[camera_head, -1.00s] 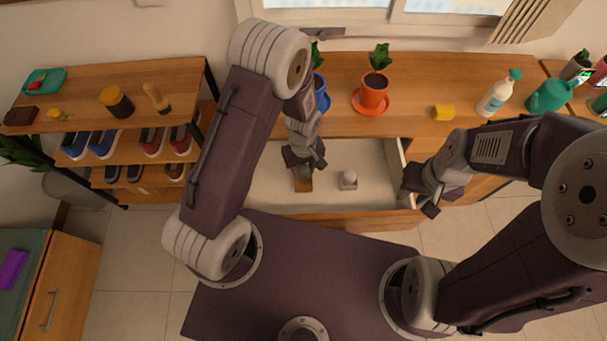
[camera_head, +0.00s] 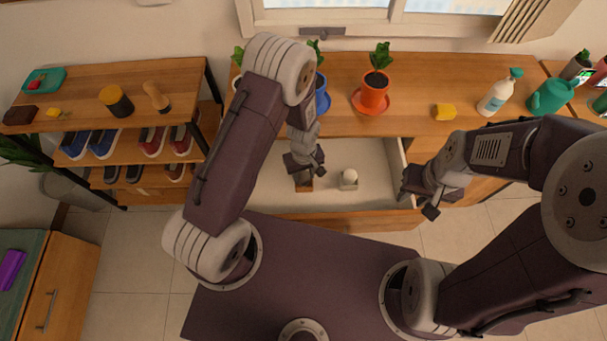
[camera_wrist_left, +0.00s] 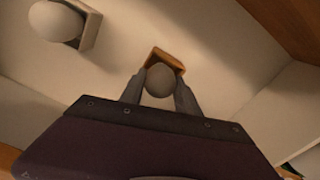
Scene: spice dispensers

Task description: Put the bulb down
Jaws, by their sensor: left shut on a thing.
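A pale round bulb (camera_wrist_left: 160,80) sits between the two fingers of my left gripper (camera_wrist_left: 160,92) in the left wrist view. My left gripper is shut on it, right at a small brown box (camera_wrist_left: 166,57). I cannot tell how deep the bulb is in the box. In the head view my left gripper (camera_head: 306,168) is over the open drawer (camera_head: 270,193), and it hides the bulb and part of the brown box (camera_head: 304,186). My right gripper (camera_head: 420,203) hangs empty at the drawer's right side; its finger gap is unclear.
A second white bulb (camera_head: 349,175) sits in a pale box to the right in the drawer; it also shows in the left wrist view (camera_wrist_left: 57,20). Drawer walls surround the left gripper.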

